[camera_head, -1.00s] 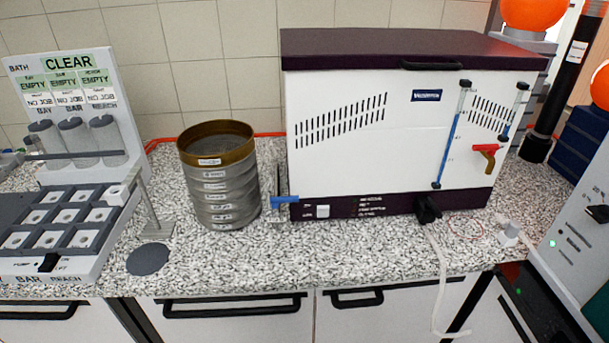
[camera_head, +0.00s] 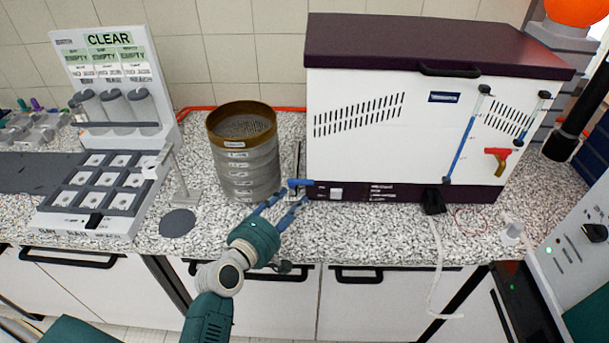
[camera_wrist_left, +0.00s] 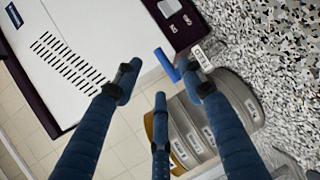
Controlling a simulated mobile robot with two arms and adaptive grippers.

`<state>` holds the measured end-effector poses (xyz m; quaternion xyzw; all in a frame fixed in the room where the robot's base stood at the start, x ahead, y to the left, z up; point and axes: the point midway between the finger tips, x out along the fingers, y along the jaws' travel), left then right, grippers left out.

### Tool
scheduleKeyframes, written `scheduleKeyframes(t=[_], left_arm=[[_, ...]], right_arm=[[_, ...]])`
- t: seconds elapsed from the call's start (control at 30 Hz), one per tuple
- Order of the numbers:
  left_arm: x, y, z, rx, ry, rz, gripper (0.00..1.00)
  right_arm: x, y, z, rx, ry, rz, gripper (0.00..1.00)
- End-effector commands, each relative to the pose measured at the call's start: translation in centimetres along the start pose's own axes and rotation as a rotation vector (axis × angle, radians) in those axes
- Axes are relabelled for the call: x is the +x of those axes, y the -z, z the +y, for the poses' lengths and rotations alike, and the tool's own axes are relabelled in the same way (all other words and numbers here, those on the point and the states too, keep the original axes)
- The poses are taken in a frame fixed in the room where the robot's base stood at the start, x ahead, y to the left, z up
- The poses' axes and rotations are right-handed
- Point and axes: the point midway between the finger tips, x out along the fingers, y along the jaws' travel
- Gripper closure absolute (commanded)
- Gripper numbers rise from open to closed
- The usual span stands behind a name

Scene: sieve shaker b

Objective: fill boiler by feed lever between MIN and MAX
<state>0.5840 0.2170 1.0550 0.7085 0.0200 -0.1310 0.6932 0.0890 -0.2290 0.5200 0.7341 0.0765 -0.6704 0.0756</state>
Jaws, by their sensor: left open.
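The boiler (camera_head: 400,150) is a white box with a dark purple lid and base band, on the counter. The blue feed lever (camera_head: 300,183) sticks out at its lower left corner; it also shows in the left wrist view (camera_wrist_left: 167,65). A sight tube (camera_head: 462,145) on its front shows blue along much of its length; its marks are too small to read. A red tap (camera_head: 497,158) sits to the right of it. My left gripper (camera_head: 281,202) is open just below and in front of the lever. In the wrist view the lever lies just beyond its spread fingertips (camera_wrist_left: 160,85), apparently untouched. My right gripper is not seen.
A sieve stack (camera_head: 247,160) with a brass-coloured rim stands close left of the lever. A pale hose (camera_head: 436,255) hangs over the counter edge. The counter before the boiler is mostly bare.

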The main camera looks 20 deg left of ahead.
Motion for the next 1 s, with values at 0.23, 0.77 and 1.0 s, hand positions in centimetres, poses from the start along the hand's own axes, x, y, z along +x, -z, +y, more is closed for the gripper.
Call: scheduleKeyframes(t=[0.23,0.77,1.0], left_arm=[[2.0,1.3,0.5,-0.096,-0.040,0.038,0.60],[10.5,1.6,0.5,-0.088,-0.035,0.036,0.60],[11.5,1.6,0.5,-0.088,-0.035,0.036,0.60]], right_arm=[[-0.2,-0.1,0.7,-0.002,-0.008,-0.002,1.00],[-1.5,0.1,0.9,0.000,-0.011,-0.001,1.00],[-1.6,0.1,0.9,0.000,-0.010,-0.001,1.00]])
